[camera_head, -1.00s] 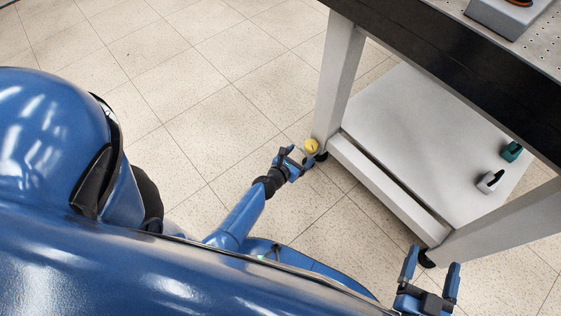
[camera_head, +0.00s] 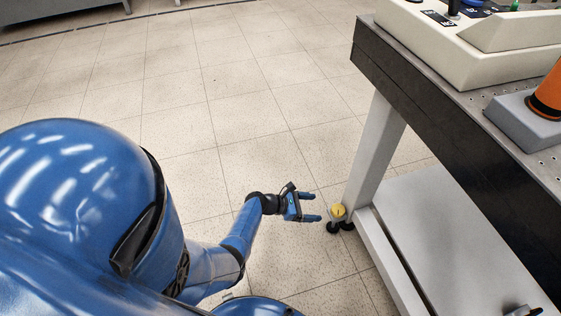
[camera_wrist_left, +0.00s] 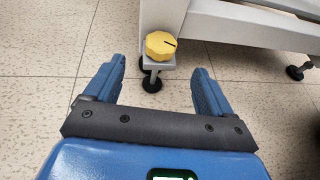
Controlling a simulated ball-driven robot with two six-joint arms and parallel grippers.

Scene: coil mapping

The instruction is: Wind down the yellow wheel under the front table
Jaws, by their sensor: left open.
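The yellow wheel (camera_head: 338,210) sits low at the foot of the front table's near leg, just above a black foot pad. The left wrist view shows the wheel (camera_wrist_left: 160,45) from closer, a knobbed yellow disc with a dark line on its top, on a grey bracket. My left gripper (camera_head: 312,207) is open and empty, its two blue fingers pointing right toward the wheel with a small gap between. In the left wrist view the wheel lies beyond the fingertips (camera_wrist_left: 158,72), roughly centred between them. The front table (camera_head: 430,100) stands on the right.
The table's lower shelf (camera_head: 450,225) and pale leg (camera_head: 378,145) stand beside the wheel. A grey block with an orange cylinder (camera_head: 545,98) and a white console (camera_head: 470,50) rest on the tabletop. The tiled floor to the left is clear.

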